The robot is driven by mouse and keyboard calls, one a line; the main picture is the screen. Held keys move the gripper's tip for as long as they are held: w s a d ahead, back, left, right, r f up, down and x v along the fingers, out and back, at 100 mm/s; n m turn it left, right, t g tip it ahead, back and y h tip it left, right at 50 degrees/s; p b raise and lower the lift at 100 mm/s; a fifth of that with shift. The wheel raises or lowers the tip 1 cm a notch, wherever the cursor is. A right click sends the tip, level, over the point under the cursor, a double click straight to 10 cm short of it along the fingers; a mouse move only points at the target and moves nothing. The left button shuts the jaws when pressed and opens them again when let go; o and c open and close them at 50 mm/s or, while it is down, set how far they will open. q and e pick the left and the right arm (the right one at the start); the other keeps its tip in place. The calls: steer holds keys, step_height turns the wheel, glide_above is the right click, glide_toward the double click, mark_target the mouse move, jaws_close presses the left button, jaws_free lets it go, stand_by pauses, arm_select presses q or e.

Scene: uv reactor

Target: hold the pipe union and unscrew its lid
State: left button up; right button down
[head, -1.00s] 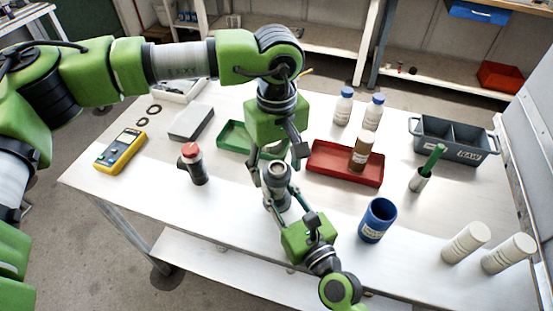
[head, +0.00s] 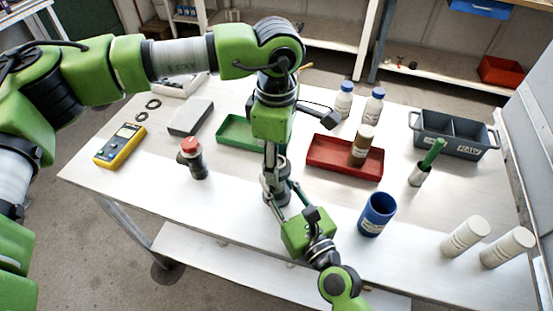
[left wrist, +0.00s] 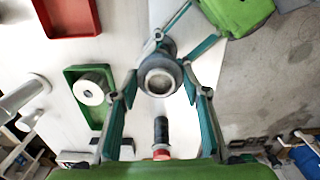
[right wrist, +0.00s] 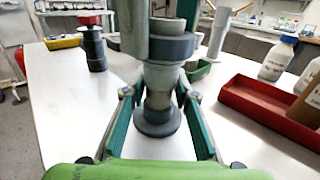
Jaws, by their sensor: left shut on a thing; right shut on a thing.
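The pipe union (right wrist: 160,85) is a grey, stepped cylinder standing upright on the white table. Its round top with a pale opening shows in the left wrist view (left wrist: 160,80). My left gripper (left wrist: 160,74) points straight down from above, its fingers shut on the lid at the union's top. My right gripper (right wrist: 158,95) reaches in level from the front, its fingers on both sides of the union's lower body, shut on it. In the head view the union (head: 276,186) is partly hidden by both grippers. The lid's thread cannot be seen.
A red-capped black object (head: 192,160) stands to the left. A green tray (head: 229,130) and red tray (head: 322,170) lie behind. A blue cup (head: 377,214), grey crate (head: 450,138) and white cylinders (head: 464,237) are to the right. The front-left table is clear.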

arm_select(q)
steer(key=n, duration=0.5)
steer(key=shift+s+n, duration=0.1)
steer(key=shift+n, duration=0.3)
arm_select(e)
steer(key=shift+d, duration=0.1)
arm_select(q)
steer(key=n, duration=0.3)
steer(key=shift+n, duration=0.3)
steer(key=n, duration=0.3)
steer(key=shift+n, duration=0.3)
steer(key=n, duration=0.4)
steer(key=shift+r, duration=0.25)
steer(key=shift+r, duration=0.9)
